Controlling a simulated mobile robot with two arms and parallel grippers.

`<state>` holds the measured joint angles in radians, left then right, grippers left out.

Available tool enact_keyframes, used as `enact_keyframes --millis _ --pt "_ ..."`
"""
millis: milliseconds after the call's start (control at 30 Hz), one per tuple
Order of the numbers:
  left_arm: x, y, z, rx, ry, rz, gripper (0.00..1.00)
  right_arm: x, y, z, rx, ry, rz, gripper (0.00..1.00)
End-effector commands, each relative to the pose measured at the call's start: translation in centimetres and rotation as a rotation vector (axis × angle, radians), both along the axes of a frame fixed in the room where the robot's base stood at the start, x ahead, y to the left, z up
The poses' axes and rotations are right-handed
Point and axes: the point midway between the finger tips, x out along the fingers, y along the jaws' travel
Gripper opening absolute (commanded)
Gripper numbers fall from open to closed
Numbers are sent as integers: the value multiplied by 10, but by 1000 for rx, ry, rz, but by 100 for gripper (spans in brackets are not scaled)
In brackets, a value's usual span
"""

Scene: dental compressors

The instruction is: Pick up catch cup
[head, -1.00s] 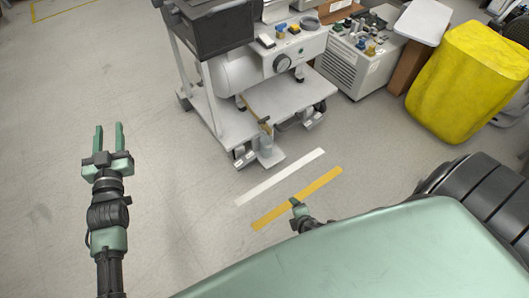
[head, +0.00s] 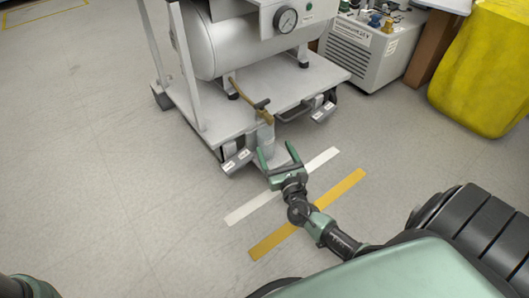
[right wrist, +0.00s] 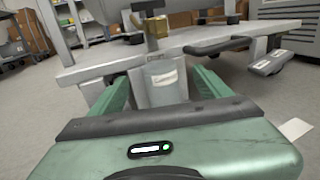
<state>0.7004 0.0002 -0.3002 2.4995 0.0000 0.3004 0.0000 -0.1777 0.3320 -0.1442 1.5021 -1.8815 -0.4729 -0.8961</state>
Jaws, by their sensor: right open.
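The catch cup (head: 265,138) is a small grey cylinder low at the front edge of the compressor cart, under a brass drain valve (head: 258,108). In the right wrist view the cup (right wrist: 165,85) has a pale label and stands between my fingers. My right gripper (head: 277,148) is open and points at the cup, with one finger on each side in the right wrist view (right wrist: 162,88). I cannot tell whether the fingers touch it. My left gripper is out of view.
The white cart (head: 215,115) carries a tank with a gauge (head: 286,20). Caster pedals (head: 237,160) flank the cup. White (head: 245,208) and yellow (head: 340,189) floor strips lie in front. A grey machine (head: 365,55) and a yellow-covered bin (head: 485,70) stand at right. Floor at left is clear.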

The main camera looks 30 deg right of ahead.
Motion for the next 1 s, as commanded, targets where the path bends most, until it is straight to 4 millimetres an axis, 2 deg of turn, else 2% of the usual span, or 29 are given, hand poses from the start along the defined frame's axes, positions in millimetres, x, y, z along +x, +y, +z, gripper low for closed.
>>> enact_keyframes --millis 233,400,500,633,833,867,1000 --pt "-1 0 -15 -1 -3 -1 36 27 -7 -3 -1 -3 -1 78" --pt "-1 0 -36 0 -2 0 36 52 -12 -12 2 -5 -3 78" --pt "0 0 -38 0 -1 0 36 64 -15 -10 1 -2 -2 78" --pt "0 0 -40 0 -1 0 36 72 -17 -8 1 0 -1 78" --pt "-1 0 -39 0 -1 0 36 72 -17 -8 1 1 0 78" --pt "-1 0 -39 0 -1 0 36 72 -17 -8 1 1 0 72" --pt "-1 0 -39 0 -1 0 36 72 -17 -8 1 1 0 34"
